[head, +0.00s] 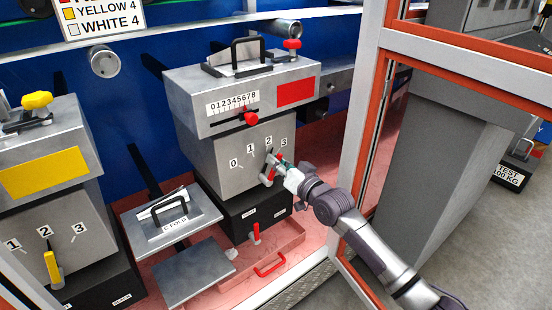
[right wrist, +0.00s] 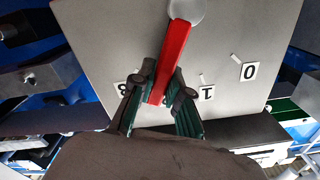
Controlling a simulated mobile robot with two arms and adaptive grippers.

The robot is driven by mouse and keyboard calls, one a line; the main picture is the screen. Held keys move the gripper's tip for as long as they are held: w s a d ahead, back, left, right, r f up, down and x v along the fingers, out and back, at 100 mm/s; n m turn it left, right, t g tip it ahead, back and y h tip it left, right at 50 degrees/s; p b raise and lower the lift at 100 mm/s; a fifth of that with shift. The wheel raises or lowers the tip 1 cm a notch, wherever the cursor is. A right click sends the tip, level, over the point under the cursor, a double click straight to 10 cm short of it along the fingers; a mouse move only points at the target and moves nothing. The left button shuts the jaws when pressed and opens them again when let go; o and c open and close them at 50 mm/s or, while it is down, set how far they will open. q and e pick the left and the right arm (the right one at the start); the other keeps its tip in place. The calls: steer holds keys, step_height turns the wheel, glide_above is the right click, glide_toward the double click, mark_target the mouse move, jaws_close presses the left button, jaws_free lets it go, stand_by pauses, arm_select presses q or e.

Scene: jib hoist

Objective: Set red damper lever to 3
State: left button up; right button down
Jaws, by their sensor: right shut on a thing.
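The red damper lever (right wrist: 176,60) is mounted on the front of the grey box (head: 217,168) with the red label, beside a dial marked 0, 1, 2, 3. In the right wrist view, seen upside down, its free end lies between the 1 (right wrist: 207,93) and the 3 (right wrist: 123,88), largely covering the 2. In the head view the lever (head: 268,177) is partly hidden by my right gripper (head: 278,163). My right gripper is shut on the lever, with one finger on each side (right wrist: 160,98). My left gripper is not in view.
A red slider (head: 251,118) sits above the dial on a numbered scale. A small red lever (head: 256,233) and red handle (head: 270,265) are below. A similar unit with a yellow lever (head: 53,268) stands at left. An orange-edged frame post (head: 365,120) rises close to my right arm.

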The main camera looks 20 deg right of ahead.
steer(key=shift+w+d+m, duration=0.1)
steer(key=shift+d+m, duration=0.15)
steer(key=shift+m, duration=0.15)
steer(key=shift+w+d+f+m, duration=0.1)
steer(key=shift+d+f+m, duration=0.2)
steer(key=shift+m, duration=0.4)
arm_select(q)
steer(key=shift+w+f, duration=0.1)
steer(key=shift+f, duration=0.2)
arm_select(e)
steer(key=shift+w+d+f+m, duration=0.1)
steer(key=shift+d+f+m, duration=0.25)
steer(key=shift+m, duration=0.45)
steer(key=c, duration=1.1)
jaws_free()
